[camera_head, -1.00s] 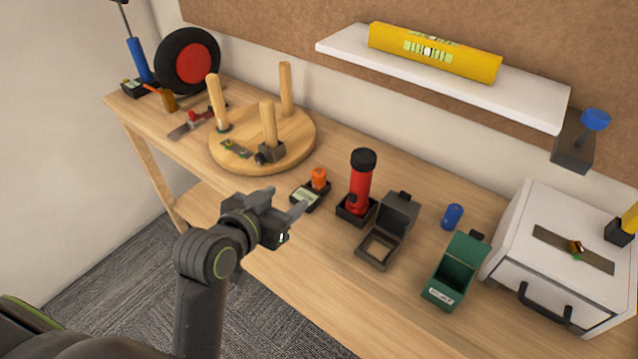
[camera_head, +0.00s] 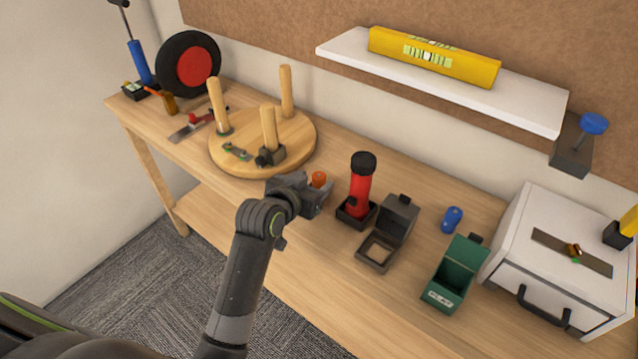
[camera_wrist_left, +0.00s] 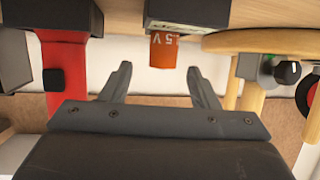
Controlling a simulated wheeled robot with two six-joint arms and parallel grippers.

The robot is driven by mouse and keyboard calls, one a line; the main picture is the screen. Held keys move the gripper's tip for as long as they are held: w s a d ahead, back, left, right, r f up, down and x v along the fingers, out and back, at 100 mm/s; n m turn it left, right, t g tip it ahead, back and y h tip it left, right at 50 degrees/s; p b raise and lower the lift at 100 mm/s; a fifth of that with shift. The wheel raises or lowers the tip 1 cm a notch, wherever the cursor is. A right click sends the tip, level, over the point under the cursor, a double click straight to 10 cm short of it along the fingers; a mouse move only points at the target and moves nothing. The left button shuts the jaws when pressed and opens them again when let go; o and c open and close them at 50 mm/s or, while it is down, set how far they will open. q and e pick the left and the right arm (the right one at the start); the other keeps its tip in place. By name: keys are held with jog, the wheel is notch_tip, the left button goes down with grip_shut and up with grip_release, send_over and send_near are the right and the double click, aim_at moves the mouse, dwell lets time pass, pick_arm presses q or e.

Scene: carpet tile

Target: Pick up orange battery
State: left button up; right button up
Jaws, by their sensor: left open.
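The orange battery (camera_head: 319,179) shows only its top in the head view, just beyond my left gripper (camera_head: 316,192). In the left wrist view the battery (camera_wrist_left: 164,50) stands out from a dark holder (camera_wrist_left: 188,12), with "5V" lettering on its side. My left gripper (camera_wrist_left: 160,85) is open, and the battery lies ahead of the gap between its fingertips, a little apart from them. The gripper hides the holder and the battery's lower part in the head view. My right gripper is not in view.
A red flashlight (camera_head: 361,190) stands in a dark base just right of the battery. A round wooden stand (camera_head: 290,140) with upright pegs is behind left. A dark open box (camera_head: 389,232), a green bin (camera_head: 456,272) and a blue can (camera_head: 452,219) are farther right.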

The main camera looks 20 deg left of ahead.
aim_at(316, 179)
pick_arm(q)
jog(key=shift+x, duration=2.05)
jog(key=shift+a+f, duration=0.15)
jog(key=shift+f, duration=0.05)
jog(key=shift+c, duration=0.4)
jog(key=shift+r, duration=0.1)
grip_shut()
